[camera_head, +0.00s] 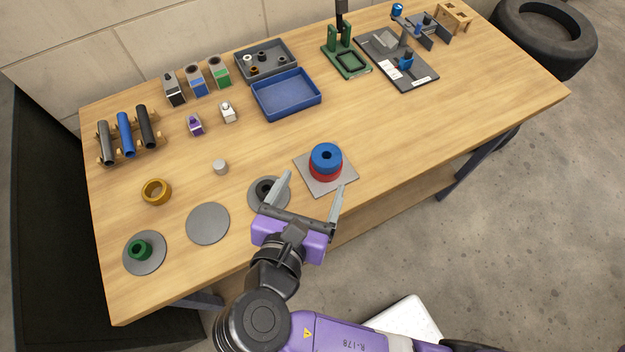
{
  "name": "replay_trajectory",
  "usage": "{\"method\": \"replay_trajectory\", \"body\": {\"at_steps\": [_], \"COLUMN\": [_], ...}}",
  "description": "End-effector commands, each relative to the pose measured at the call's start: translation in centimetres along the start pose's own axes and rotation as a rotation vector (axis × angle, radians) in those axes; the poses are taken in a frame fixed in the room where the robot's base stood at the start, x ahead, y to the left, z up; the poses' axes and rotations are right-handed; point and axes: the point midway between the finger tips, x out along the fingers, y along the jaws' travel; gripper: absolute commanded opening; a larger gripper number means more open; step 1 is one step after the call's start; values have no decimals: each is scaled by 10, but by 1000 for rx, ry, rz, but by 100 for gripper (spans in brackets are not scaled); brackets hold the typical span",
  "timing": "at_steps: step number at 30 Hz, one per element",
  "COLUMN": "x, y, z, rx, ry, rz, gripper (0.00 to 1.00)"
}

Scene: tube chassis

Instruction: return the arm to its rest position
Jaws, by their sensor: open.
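My gripper (308,196) is open and empty, with its two grey fingers spread apart. It is over the front edge of the wooden table (400,150), and my purple arm reaches up to it from the bottom of the picture. A blue ring on a red ring (326,160) stands on a square grey plate (345,180) just beyond the fingers, between them in the picture. The left finger partly covers a grey disc with a dark ring on it (262,190). I cannot tell the exact height of my gripper above the table.
A green part (140,249) on a round disc, an empty disc (208,224) and a yellow ring (156,191) lie at left. Tubes (125,134) rest in a rack. A blue tray (287,96), a green fixture (347,62) and a grey station (398,65) stand farther back. The right table area is clear.

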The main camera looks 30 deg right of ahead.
Motion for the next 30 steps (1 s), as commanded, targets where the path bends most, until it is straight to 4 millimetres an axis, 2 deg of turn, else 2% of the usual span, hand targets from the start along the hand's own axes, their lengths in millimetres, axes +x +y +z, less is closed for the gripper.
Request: {"method": "replay_trajectory", "body": {"at_steps": [13, 17, 20, 22, 24, 27, 30], "x": [0, 0, -3, -10, -18, -28, -37], "y": [0, 6, 35, 66, 89, 103, 101], "z": [0, 3, 6, 9, 2, -14, -29], "rx": [3, 79, 234, 395, 556, 788, 1027], "ry": [0, -9, -1, 44, 131, 299, 498], "rz": [0, 25, 149, 290, 426, 566, 653], "gripper": [80, 80, 80, 80, 80, 80, 80]}}
